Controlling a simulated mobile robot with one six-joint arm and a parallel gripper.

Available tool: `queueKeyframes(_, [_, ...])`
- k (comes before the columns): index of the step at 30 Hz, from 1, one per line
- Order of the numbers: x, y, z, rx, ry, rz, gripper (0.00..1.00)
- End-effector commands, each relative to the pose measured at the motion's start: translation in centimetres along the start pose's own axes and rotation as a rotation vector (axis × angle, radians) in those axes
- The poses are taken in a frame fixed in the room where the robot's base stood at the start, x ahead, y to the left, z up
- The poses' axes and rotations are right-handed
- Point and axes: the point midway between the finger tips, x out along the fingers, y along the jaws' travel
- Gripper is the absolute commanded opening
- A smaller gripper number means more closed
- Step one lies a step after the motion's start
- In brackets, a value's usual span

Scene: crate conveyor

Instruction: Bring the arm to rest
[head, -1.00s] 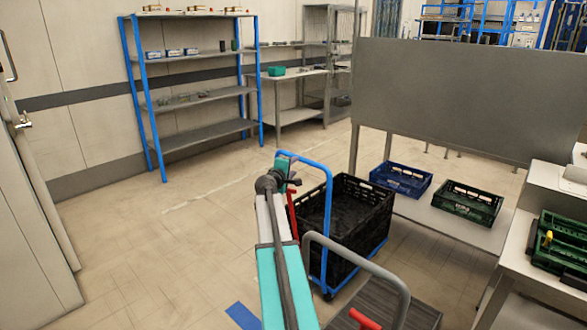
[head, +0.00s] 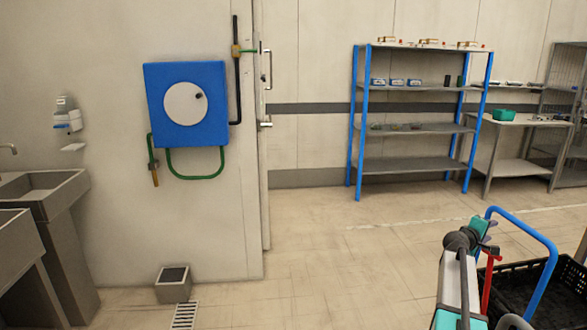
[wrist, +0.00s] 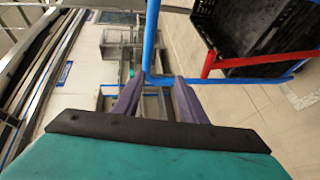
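My arm reaches forward at the lower right of the head view. My gripper (head: 488,236) is beside the blue tubular handle (head: 549,255) of a cart. In the wrist view its two purple fingers (wrist: 158,88) stand apart with nothing visibly held between them. The blue handle (wrist: 150,40) shows just beyond the fingertips; I cannot tell whether they touch it.
A black crate (head: 518,290) stands by the handle. A red bar (wrist: 255,60) runs beside it in the wrist view. A blue-framed shelf (head: 415,168) is at the back, sinks (head: 45,195) at the left. The middle floor is clear.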

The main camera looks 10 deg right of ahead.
Motion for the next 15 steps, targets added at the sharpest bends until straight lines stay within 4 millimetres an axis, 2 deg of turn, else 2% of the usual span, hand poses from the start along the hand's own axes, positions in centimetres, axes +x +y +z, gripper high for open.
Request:
queueKeyframes(1, [-0.6,-1.5,-1.8,-0.013,0.019,-0.015,0.38])
queueKeyframes(6, [-3.2,-7.7,-6.7,-0.061,0.079,-0.073,0.38])
queueKeyframes(12, [-7.4,-15.7,-11.2,-0.098,0.143,-0.161,0.38])
queueKeyframes(15, [-9.7,-19.9,-12.7,-0.111,0.167,-0.211,0.38])
